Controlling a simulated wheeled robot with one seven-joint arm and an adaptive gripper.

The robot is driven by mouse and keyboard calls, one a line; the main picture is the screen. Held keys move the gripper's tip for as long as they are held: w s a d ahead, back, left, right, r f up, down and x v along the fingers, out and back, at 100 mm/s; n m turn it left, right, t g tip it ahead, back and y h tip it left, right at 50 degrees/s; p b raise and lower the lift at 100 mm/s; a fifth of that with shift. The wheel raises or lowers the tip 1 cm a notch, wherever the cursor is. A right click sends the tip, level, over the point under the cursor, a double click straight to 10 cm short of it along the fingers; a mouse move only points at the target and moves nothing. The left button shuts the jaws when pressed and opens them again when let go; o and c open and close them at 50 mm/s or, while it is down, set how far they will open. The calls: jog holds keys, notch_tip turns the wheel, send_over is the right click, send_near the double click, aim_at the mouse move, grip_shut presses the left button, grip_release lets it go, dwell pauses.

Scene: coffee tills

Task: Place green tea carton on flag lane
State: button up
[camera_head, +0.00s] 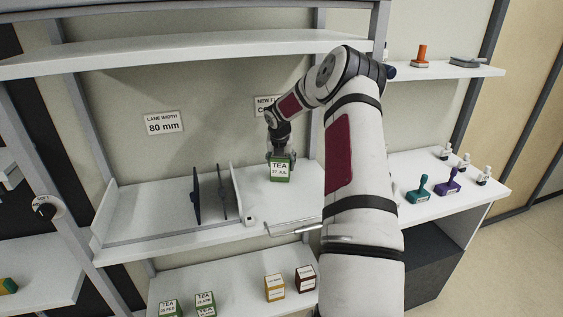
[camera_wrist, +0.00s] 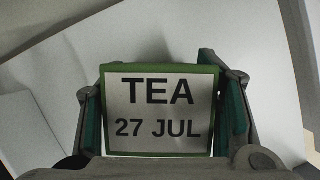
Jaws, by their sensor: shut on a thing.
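The green tea carton (camera_head: 281,170) has a white label reading "TEA 21 JUL" or similar in the head view. In the wrist view the carton (camera_wrist: 160,92) fills the middle and its label reads "TEA 27 JUL". My gripper (camera_head: 281,157) is shut on it, with one finger on each side, also in the wrist view (camera_wrist: 162,112). The carton appears upright over the middle shelf (camera_head: 150,215), right of the dividers; I cannot tell whether it touches the shelf. No lane is clearly recognisable as the flag lane.
Dark dividers (camera_head: 196,195) and a pale divider (camera_head: 237,193) stand on the shelf. A sign (camera_head: 164,123) reads "LANE WIDTH 80 mm". Green cartons (camera_head: 205,302), a yellow carton (camera_head: 274,288) and a brown carton (camera_head: 305,279) stand below. Teal (camera_head: 418,190) and purple (camera_head: 448,183) stamps sit right.

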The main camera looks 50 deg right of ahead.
jog(key=o, duration=1.2)
jog(key=shift+o, duration=0.2)
